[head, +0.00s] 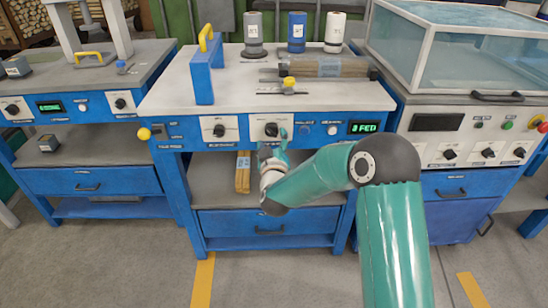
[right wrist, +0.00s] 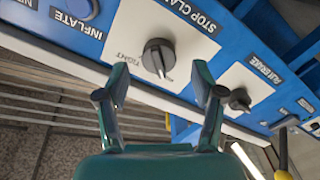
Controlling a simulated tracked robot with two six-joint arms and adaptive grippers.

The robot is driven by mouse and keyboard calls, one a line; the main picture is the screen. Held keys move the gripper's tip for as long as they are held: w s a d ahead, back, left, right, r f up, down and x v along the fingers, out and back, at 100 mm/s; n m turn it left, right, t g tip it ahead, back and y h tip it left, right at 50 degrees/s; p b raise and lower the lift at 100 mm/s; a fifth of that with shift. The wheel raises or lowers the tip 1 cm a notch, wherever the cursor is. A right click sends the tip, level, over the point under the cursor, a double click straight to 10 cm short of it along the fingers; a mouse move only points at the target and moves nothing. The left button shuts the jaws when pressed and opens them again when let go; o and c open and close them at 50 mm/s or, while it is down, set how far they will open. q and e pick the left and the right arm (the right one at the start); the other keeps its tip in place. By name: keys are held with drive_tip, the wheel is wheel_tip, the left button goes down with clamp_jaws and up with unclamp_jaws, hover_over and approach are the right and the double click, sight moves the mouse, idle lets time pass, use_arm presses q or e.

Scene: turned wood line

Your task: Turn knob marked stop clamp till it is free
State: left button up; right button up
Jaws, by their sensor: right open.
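The stop clamp knob (right wrist: 158,57) is a round dark knob on a white plate in the right wrist view. Its grip and pale line point down in that picture, and small print that looks like "TIGHT" is beside it. In the head view this knob (head: 271,129) is on the middle bench's blue front panel. My right gripper (right wrist: 160,82) is open and empty, its two fingers spread to either side in front of the knob, seemingly not touching it. In the head view the right gripper (head: 273,143) is just below the knob, partly hidden by its own wrist. My left gripper is not in view.
A second knob marked air brake (right wrist: 240,99) sits beside it, also in the head view (head: 219,130). A blue inflate button (right wrist: 78,8) is on the other side. A yellow-ended lever (head: 144,134) sticks out at the panel's left. A drawer (head: 268,222) is below.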

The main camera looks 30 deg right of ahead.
drive_tip(key=v, duration=0.8)
drive_tip(key=shift+s, duration=0.3)
drive_tip(key=shift+f, duration=0.1)
drive_tip(key=s+a+f+n+g+y, duration=0.1)
drive_tip(key=s+a+f+g+y, duration=0.2)
drive_tip(key=f, duration=0.6)
drive_tip(key=s+a+f+n+g+y, duration=0.1)
drive_tip(key=s+a+f+y, duration=0.1)
drive_tip(key=a+f, duration=0.5)
drive_tip(key=s+a+f+g+y, duration=0.1)
drive_tip(key=s+f+g+y, duration=0.15)
drive_tip(key=f, duration=0.85)
drive_tip(key=s+a+f+m+g+y, duration=0.1)
drive_tip(key=s+a+f+g+y, duration=0.3)
drive_tip(key=s+a+f, duration=0.55)
drive_tip(key=s+a+r+m+g+y, duration=0.2)
drive_tip(key=s+m+g, duration=0.15)
drive_tip(key=s, duration=0.65)
wheel_tip(320, 180, up, 22)
drive_tip(key=p, duration=2.2)
drive_tip(key=shift+w+g, duration=0.3)
drive_tip(key=shift+w, duration=0.05)
